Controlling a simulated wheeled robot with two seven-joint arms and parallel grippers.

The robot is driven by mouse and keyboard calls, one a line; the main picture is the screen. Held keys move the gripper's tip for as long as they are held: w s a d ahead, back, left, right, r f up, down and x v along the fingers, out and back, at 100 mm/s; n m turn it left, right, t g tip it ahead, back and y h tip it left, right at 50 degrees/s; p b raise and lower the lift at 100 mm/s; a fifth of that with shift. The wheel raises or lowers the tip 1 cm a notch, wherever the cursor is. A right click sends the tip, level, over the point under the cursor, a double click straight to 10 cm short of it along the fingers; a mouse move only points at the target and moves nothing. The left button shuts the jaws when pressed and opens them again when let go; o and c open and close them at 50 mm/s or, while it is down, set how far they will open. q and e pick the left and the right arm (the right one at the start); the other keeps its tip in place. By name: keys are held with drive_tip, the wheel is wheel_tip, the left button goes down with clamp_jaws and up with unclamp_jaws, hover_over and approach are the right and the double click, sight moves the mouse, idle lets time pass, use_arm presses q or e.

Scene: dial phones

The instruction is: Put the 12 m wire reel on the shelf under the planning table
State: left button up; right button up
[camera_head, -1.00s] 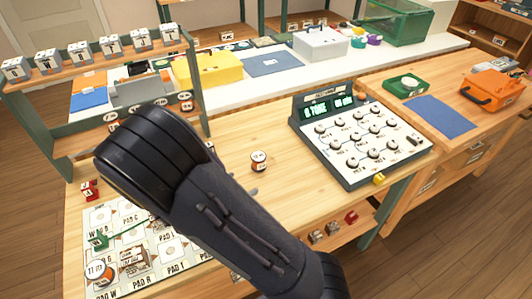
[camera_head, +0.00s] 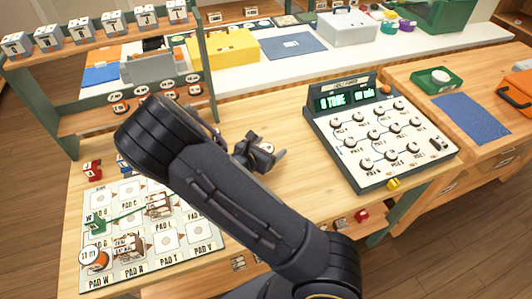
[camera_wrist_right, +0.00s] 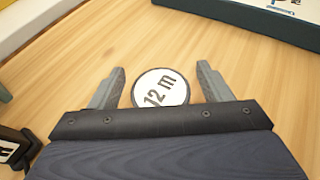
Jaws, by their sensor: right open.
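The 12 m wire reel (camera_wrist_right: 160,88), with a round white top, stands on the wooden table (camera_head: 290,190). In the head view the reel (camera_head: 267,147) is partly hidden by my right gripper (camera_head: 268,156). In the right wrist view my right gripper (camera_wrist_right: 160,85) is open, with one finger on each side of the reel. Small gaps show between the fingers and the label. Part of a shelf (camera_head: 378,208) with small items shows below the table's front edge; my arm hides much of it. My left gripper is not in view.
A dial console (camera_head: 380,135) stands right of the reel. A pad sheet (camera_head: 185,262) lies at the left front, with an 11 m reel (camera_head: 96,259) and small blocks on it. A rack (camera_head: 100,125) of labelled pieces stands at the back left. Bare tabletop lies between reel and console.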

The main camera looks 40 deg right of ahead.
drive_tip(key=c, duration=1.2)
